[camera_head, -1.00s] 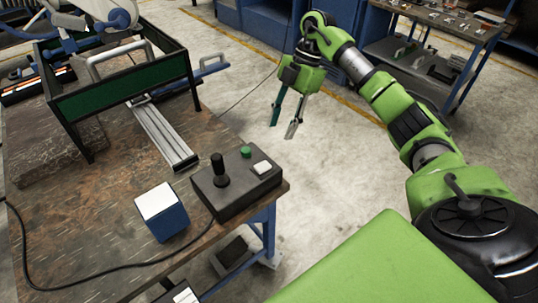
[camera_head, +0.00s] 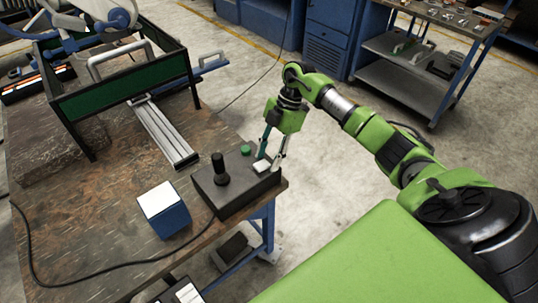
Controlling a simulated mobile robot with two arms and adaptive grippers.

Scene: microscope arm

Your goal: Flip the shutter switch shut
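A dark control box (camera_head: 228,194) sits at the right edge of the wooden table. It carries a black joystick (camera_head: 220,170), a green button (camera_head: 245,150) and a small white switch (camera_head: 261,168); I take the white one for the shutter switch. My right gripper (camera_head: 270,162) points down over the box's far right corner, its two fingers apart. Its fingertips are right by the white switch and partly cover it. I cannot tell whether they touch it or which way the switch is set. My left gripper is out of view.
A blue box with a white top (camera_head: 163,209) stands left of the control box, with a black cable (camera_head: 110,268) along the table. A green-panelled frame (camera_head: 118,86) and a metal rail (camera_head: 165,135) lie behind. A tool cart (camera_head: 425,60) stands at the back right.

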